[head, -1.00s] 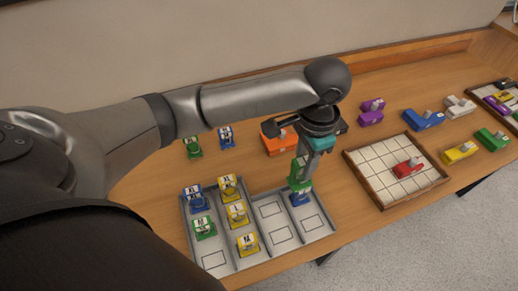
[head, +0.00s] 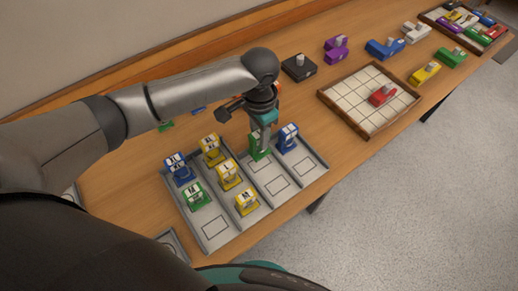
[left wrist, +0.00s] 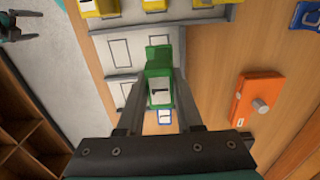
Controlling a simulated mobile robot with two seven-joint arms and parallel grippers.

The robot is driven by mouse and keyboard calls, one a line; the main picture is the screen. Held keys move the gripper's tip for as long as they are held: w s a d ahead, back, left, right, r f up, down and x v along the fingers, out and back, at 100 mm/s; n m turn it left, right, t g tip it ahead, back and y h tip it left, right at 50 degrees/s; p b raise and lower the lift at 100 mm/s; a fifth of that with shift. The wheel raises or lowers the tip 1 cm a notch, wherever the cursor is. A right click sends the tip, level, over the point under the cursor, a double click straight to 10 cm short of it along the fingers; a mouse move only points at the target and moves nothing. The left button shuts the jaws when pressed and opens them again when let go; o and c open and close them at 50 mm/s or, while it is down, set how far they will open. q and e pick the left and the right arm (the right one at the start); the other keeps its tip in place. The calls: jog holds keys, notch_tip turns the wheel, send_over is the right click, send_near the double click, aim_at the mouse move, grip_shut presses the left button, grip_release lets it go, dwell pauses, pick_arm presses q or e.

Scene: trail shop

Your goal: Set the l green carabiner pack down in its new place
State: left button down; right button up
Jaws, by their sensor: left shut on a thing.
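The green carabiner pack (head: 257,148) is held upright in my left gripper (head: 264,136), at the back end of the tray's third lane from the left. The left wrist view shows the pack (left wrist: 158,72) between the two fingers. I cannot tell whether its base touches the grey tray (head: 214,242). A blue pack (head: 289,138) stands in the lane to its right; part of it shows in the left wrist view (left wrist: 165,117).
Yellow packs (head: 228,175) stand in the second lane; a blue (head: 178,170) and another green pack (head: 196,195) stand in the first. The front slots of the two right lanes are empty. An orange block (left wrist: 258,98) and a gridded board (head: 350,105) are nearby.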

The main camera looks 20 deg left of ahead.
aim_at(259, 149)
pick_arm(q)
notch_tip(259, 149, down, 6)
jog(key=shift+b, duration=0.6)
pick_arm(e)
jog(key=shift+s+a+f, duration=0.1)
jog(key=shift+a+f, duration=0.5)
jog(key=shift+f, duration=0.1)
pick_arm(q)
jog(key=c, duration=1)
grip_release()
jog(key=shift+f, duration=0.1)
jog(key=o, duration=0.4)
pick_arm(e)
jog(key=shift+d, duration=0.3)
pick_arm(q)
notch_tip(259, 149, up, 12)
jog(key=p, duration=0.2)
jog(key=shift+r+p, duration=0.2)
jog(key=shift+p, duration=0.15)
pick_arm(e)
notch_tip(259, 149, up, 3)
jog(key=shift+f, duration=0.2)
